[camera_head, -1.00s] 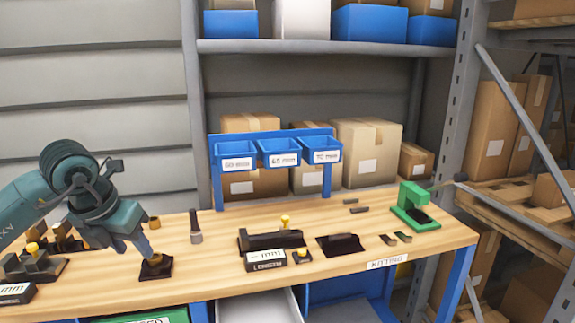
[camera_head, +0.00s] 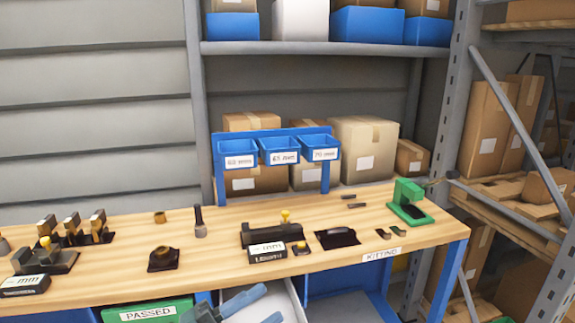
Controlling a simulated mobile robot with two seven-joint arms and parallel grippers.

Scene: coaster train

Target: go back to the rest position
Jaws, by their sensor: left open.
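My right gripper is not in view. A dark square base with a round top (camera_head: 163,258) stands on the bench by itself.
On the bench stand a length gauge (camera_head: 272,235), a green device (camera_head: 407,203), a brass ring (camera_head: 160,217) and black fixtures (camera_head: 75,235). Blue bins (camera_head: 279,151) hang at the back. A green PASSED bin (camera_head: 150,312) and an open white drawer (camera_head: 285,298) sit below the bench top.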

